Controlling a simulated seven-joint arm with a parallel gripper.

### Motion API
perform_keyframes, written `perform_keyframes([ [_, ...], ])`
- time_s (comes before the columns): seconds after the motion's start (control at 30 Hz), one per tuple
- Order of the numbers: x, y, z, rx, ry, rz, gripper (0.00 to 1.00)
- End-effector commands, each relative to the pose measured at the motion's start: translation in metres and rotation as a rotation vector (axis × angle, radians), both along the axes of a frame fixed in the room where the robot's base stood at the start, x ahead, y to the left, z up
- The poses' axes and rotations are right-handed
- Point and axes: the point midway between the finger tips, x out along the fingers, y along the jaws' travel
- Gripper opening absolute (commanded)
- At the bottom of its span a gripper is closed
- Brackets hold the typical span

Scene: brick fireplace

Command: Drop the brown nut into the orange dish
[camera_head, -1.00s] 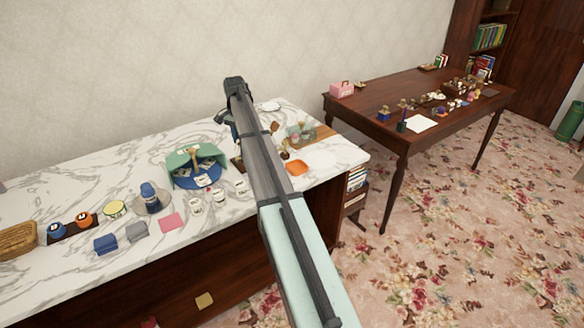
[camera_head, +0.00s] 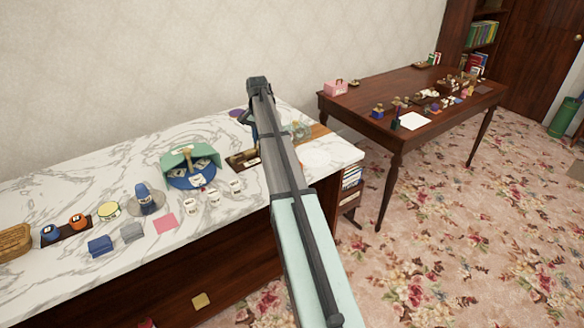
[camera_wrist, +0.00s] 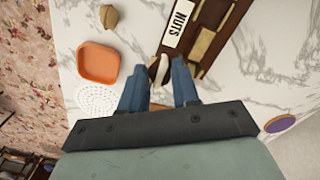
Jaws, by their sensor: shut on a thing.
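The orange dish (camera_wrist: 98,63) lies on the marble top at the left in the wrist view. In the head view my arm hides it. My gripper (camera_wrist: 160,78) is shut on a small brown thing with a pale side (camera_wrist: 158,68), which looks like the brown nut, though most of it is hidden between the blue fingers. The gripper is to the right of the dish, at the end of a dark tray (camera_wrist: 228,28) labelled NUTS. In the head view the gripper (camera_head: 246,120) is partly hidden by my arm.
A tan, acorn-shaped thing (camera_wrist: 109,18) stands beyond the dish. A white perforated mat (camera_wrist: 97,99) lies just below the dish. A purple disc (camera_wrist: 280,123) is at the right.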

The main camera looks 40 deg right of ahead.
Motion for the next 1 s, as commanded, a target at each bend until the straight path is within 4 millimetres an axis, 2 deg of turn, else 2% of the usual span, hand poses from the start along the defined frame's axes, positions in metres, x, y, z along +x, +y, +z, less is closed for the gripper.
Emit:
perform_keyframes([
  [0.03,-0.017,-0.015,-0.001,0.000,0.000,-0.005,0.05],
  [0.2,-0.056,-0.054,-0.002,0.000,0.000,-0.003,0.05],
  [0.4,-0.086,-0.082,-0.003,0.000,0.000,-0.002,0.05],
  [0.73,-0.095,-0.091,-0.010,0.001,0.000,0.001,0.05],
  [1.0,-0.095,-0.091,-0.033,0.000,0.001,0.001,0.05],
])
